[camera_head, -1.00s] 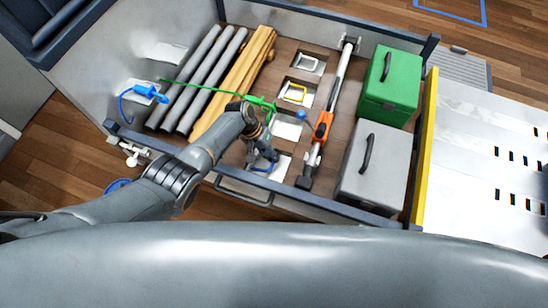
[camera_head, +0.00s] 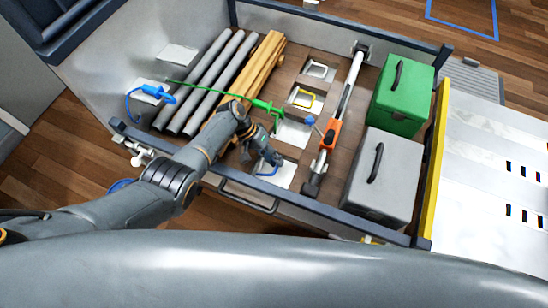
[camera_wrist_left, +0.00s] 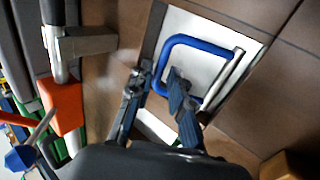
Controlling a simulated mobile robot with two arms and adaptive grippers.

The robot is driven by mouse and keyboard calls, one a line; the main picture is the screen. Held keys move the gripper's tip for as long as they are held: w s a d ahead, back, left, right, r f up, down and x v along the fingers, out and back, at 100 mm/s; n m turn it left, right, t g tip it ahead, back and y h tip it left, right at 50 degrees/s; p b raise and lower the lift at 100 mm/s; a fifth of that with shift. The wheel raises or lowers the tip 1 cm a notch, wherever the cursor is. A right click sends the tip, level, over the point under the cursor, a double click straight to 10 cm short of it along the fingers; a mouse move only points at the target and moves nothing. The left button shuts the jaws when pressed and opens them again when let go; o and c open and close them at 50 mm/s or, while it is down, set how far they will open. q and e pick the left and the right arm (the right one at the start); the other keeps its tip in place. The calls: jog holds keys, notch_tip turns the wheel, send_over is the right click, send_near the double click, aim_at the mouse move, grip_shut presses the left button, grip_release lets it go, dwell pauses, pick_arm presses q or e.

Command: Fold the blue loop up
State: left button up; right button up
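The blue loop (camera_wrist_left: 197,40) is a U-shaped bar on a white plate (camera_wrist_left: 190,20) in the left wrist view. In the head view the blue loop (camera_head: 267,173) is mostly covered by my gripper at the front of the cargo bed. My left gripper (camera_wrist_left: 157,82) is open, its fingers apart. In the wrist view one finger overlaps the inside of the loop and the other lies outside its left side. Contact cannot be told. The left gripper (camera_head: 275,160) points down over the plate in the head view. My right gripper is out of view.
An orange-and-grey bar (camera_head: 330,135) lies right of the plates, beside grey (camera_head: 388,180) and green (camera_head: 400,95) cases. Pipes (camera_head: 205,85), timber and a green strap (camera_head: 215,92) lie left.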

pick_arm(q)
jog(key=shift+o, duration=0.2)
jog(key=v, duration=1.2)
